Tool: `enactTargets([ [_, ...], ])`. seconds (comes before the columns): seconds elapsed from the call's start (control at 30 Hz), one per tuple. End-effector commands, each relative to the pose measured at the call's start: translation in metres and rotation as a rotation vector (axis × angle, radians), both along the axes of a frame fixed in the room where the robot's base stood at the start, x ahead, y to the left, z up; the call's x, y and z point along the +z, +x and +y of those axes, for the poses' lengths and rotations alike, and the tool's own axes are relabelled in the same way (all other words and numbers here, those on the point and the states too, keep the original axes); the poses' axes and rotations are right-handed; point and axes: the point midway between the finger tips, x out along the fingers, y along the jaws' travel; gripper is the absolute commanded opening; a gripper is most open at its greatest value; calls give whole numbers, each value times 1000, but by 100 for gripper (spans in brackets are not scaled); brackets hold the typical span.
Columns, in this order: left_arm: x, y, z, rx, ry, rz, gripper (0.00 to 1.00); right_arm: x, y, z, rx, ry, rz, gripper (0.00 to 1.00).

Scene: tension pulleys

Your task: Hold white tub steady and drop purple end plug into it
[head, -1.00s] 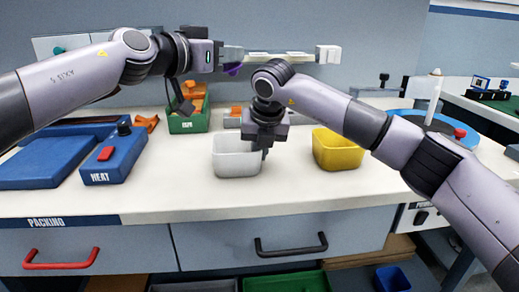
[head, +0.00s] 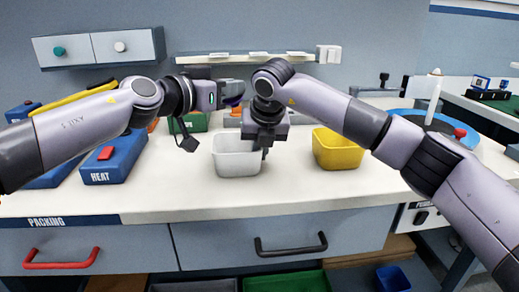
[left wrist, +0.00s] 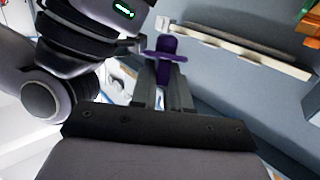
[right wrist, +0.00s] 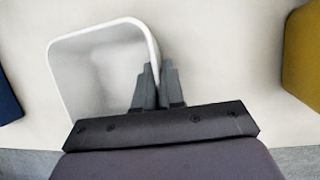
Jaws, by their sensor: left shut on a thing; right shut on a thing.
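The white tub (head: 234,158) stands upright on the bench; its inside looks empty in the right wrist view (right wrist: 100,75). My right gripper (head: 265,148) points down at the tub's right side and is shut on its wall, one finger inside and one outside (right wrist: 158,85). My left gripper (head: 238,92) is shut on the purple end plug (head: 234,101), holding it in the air above the tub's far side. The plug shows clearly between the fingertips in the left wrist view (left wrist: 167,50). In the head view the plug is small and partly hidden by the fingers.
A yellow tub (head: 338,149) stands right of the white tub. A blue HEAT box (head: 114,160) is at the left. A green bin (head: 190,123) is behind, partly hidden by my left arm. The bench front (head: 200,207) is clear.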

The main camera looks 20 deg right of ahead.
Motion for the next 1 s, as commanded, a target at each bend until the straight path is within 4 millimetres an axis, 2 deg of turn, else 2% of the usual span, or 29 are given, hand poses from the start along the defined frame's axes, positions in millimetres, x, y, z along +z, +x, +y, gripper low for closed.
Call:
enactTargets([
  [0.23,-18,0,0,0,0,1,0,0,0,0,0,1,-1,0],
  [0.27,-16,0,0,0,0,-1,25,0,0,0,0,1,-1,0],
  [0.3,-16,0,0,0,0,-1,38,0,0,0,0,1,-1,0],
  [0.33,-16,0,0,0,0,-1,45,0,0,0,0,1,-1,0],
  [0.7,-16,-1,2,0,1,-2,45,0,0,0,0,1,-1,0],
  [1.0,-13,-10,21,0,2,-5,45,0,0,0,0,1,-1,0],
])
